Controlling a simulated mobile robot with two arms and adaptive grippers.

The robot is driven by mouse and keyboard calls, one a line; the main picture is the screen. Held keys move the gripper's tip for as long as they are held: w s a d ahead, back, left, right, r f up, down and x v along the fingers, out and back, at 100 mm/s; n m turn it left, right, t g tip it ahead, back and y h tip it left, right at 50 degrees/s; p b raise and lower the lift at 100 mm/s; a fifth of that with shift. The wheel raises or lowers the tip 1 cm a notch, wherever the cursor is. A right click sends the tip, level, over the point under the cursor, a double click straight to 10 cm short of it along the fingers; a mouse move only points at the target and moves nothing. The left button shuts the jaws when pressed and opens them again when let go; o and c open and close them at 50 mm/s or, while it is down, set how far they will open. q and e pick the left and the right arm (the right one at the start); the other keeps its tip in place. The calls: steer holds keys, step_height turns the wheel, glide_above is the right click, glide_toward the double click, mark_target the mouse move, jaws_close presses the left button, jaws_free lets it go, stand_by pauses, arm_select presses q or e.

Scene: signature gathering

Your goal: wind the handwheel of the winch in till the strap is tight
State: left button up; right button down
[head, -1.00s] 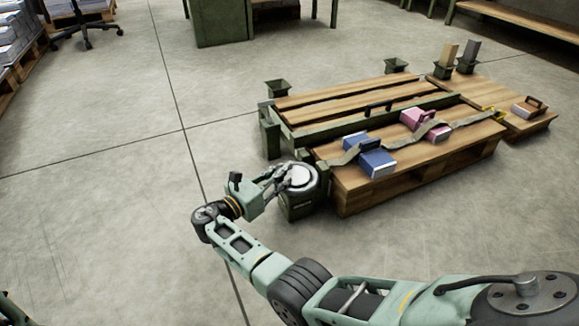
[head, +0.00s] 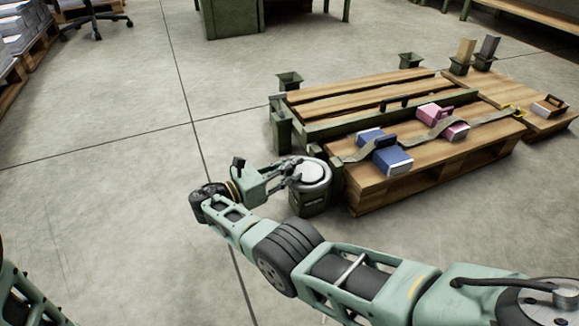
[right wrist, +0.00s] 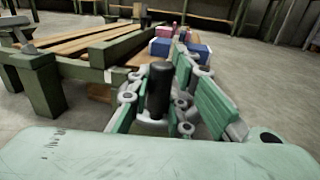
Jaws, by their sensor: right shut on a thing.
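The winch (head: 308,204) is a dark green drum at the near left corner of the pallet, with a pale round handwheel (head: 315,174) on top. My right gripper (head: 293,167) is at the wheel's left edge. In the right wrist view its fingers (right wrist: 157,104) are shut around the upright black knob (right wrist: 159,88) of the handwheel. My left gripper is out of view.
The strap lies along a wooden pallet (head: 368,193) beside a green-framed slatted bed (head: 345,127). Another block (head: 549,107) lies at the right. Green corner sockets stand around the bed.

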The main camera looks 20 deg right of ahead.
steer(key=shift+f, duration=0.1)
steer(key=c, duration=1.6)
jaws_free()
steer(key=shift+r, duration=5.05)
